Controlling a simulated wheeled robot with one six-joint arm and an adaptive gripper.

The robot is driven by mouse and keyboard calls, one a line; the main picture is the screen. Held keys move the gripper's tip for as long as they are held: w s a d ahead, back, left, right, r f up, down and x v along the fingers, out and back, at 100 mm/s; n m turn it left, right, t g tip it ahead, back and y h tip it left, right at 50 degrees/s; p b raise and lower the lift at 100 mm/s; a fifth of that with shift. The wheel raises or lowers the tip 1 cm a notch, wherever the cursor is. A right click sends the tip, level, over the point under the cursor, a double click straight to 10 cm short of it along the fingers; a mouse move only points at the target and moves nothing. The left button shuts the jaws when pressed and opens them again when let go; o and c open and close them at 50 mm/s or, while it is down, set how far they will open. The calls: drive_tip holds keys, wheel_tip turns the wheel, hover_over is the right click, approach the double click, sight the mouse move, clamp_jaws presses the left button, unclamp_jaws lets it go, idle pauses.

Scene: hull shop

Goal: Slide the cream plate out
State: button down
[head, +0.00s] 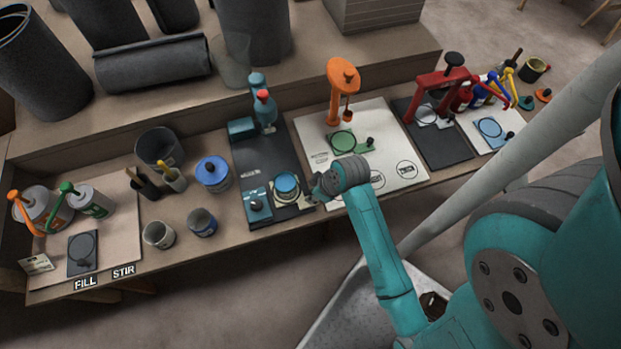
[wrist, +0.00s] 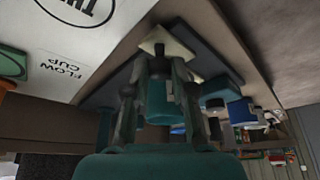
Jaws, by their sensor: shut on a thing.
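The cream plate (head: 304,205) lies at the front right of a dark base board (head: 262,165) on the bench. A round blue-teal piece (head: 286,185) is on or over its middle and hides part of it. My gripper (head: 314,190) is at the plate's right edge, shut on it. In the wrist view a pale corner of the cream plate (wrist: 158,40) shows just beyond my fingertips (wrist: 167,62), with a dark knob by it. The exact contact is partly hidden by the fingers.
A teal block with a black knob (head: 257,204) stands close left of the plate. A white board (head: 395,150) with a green plate (head: 349,143) and an orange stand (head: 341,90) is to the right. Cups (head: 202,222) stand left. Open floor lies before the bench edge.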

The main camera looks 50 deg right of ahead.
drive_tip(key=shift+s+a+f, duration=0.1)
drive_tip(key=shift+s+a, duration=0.1)
drive_tip(key=shift+s, duration=0.05)
drive_tip(key=c, duration=1)
unclamp_jaws()
drive_tip(key=shift+r, duration=0.3)
drive_tip(key=v, duration=1.1)
drive_tip(key=shift+r, duration=0.3)
drive_tip(key=shift+s, duration=0.1)
